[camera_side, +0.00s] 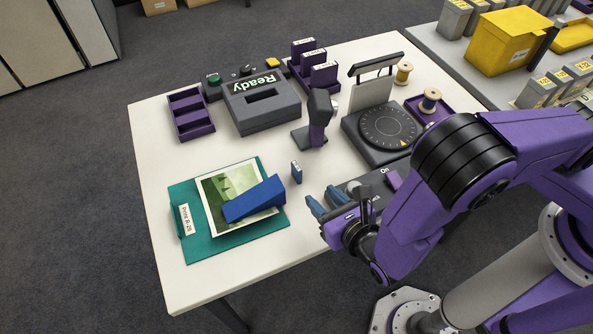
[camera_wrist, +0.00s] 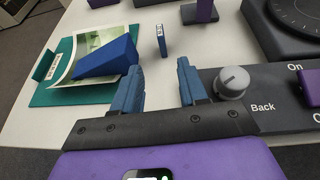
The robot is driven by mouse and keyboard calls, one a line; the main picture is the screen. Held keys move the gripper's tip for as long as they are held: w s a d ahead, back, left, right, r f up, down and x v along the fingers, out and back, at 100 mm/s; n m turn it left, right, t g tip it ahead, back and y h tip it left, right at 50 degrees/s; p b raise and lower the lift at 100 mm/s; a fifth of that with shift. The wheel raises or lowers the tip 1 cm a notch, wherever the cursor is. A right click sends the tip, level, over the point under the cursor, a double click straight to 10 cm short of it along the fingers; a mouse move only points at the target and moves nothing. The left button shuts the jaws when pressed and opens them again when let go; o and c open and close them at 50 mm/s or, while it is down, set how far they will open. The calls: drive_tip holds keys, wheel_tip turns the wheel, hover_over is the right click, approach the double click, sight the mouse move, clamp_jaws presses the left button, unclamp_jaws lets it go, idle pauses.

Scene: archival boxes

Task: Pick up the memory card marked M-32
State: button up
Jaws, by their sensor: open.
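A small blue card (camera_side: 296,171) stands upright on the white table, between the teal folder and the dark control panel. It also shows in the wrist view (camera_wrist: 161,41), with a pale label whose text is too small to read, so I cannot confirm M-32. Several cards with white labels stand in purple holders (camera_side: 312,66) at the back; their marks are also unreadable. My gripper (camera_side: 325,199) is open and empty, its blue fingers at the table's near side. In the wrist view, the card stands beyond the gap between the fingers (camera_wrist: 160,84), apart from them.
The teal folder (camera_side: 203,247) bears a green print (camera_side: 222,186) and a blue wedge (camera_side: 254,200) to the left. The control panel with its grey knob (camera_wrist: 232,81) is close to the right finger. A purple-and-dark stand (camera_side: 318,125) and turntable (camera_side: 388,128) stand behind.

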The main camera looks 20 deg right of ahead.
sight(300, 174)
drive_tip(key=x, duration=1.3)
drive_tip(key=shift+w+d+f, duration=0.1)
drive_tip(key=shift+w+d, duration=0.1)
drive_tip(key=shift+w, duration=0.1)
clamp_jaws()
